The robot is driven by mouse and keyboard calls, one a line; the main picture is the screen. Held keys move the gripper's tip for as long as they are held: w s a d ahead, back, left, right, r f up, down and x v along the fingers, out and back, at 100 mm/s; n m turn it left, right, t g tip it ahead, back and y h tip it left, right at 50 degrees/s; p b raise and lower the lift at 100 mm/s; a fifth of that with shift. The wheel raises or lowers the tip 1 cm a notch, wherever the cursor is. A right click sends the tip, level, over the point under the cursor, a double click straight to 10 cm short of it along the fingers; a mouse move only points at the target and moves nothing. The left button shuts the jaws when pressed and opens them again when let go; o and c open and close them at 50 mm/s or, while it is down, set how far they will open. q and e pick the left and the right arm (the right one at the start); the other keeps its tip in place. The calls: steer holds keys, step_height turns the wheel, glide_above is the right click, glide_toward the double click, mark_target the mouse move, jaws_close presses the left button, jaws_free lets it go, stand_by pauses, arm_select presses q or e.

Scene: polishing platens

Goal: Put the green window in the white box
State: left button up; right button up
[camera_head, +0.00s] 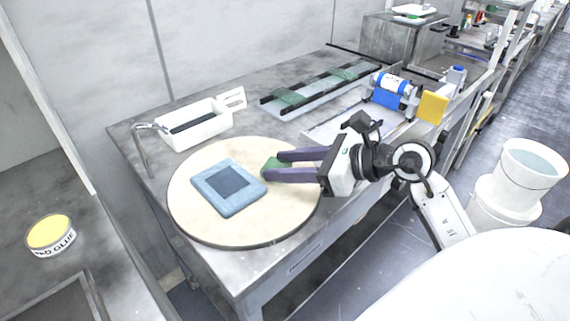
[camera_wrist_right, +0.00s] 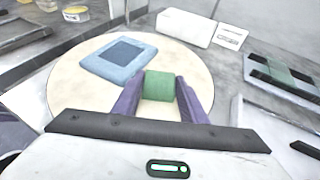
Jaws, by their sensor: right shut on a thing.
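The green window (camera_head: 271,167) is a small green piece over the right part of the round cream platen (camera_head: 215,236). My right gripper (camera_head: 276,167) is shut on it, with a purple finger on each side. In the right wrist view the green window (camera_wrist_right: 160,87) shows between the two fingertips (camera_wrist_right: 160,92). I cannot tell whether it touches the platen. The white box (camera_head: 205,128) stands at the back left of the table, behind the platen, with a dark slot in its top. It also shows in the right wrist view (camera_wrist_right: 186,28). My left gripper is not in view.
A blue square pad (camera_head: 211,202) with a dark centre lies on the platen, left of my gripper. A bent metal spout (camera_head: 141,150) rises beside the white box. A rack with green pieces (camera_head: 290,97), blue bottles (camera_head: 388,98) and a yellow block (camera_head: 432,107) stand farther back.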

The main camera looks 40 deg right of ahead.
steer(key=shift+f, duration=0.15)
steer(key=o, duration=0.8)
steer(key=shift+c, duration=0.2)
steer(key=shift+o, duration=0.3)
